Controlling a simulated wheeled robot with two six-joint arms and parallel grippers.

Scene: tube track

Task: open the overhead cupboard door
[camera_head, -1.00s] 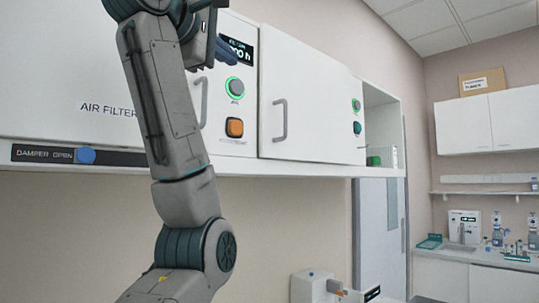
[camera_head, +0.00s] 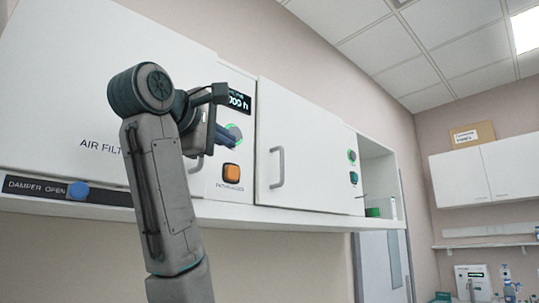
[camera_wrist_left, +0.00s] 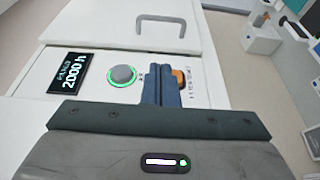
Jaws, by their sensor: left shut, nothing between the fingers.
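The white overhead cupboard has a large left door (camera_head: 60,80) marked AIR FILTER, with its handle partly behind my arm. A smaller right door (camera_head: 315,150) has a grey bar handle (camera_head: 277,167); both doors look closed. My left gripper (camera_head: 232,142) is shut and empty, in front of the control panel between the doors. Its dark blue fingers (camera_wrist_left: 160,72) also show in the left wrist view, between the green-ringed knob (camera_wrist_left: 123,76) and the partly hidden orange button (camera_wrist_left: 179,77). A bar handle (camera_wrist_left: 162,24) lies beyond them in that view. My right gripper is out of view.
A display (camera_head: 239,101) sits above the knob, and the orange button (camera_head: 231,173) below it. A blue slider knob (camera_head: 78,190) is on the damper strip at lower left. An open shelf niche (camera_head: 377,180) adjoins the right door.

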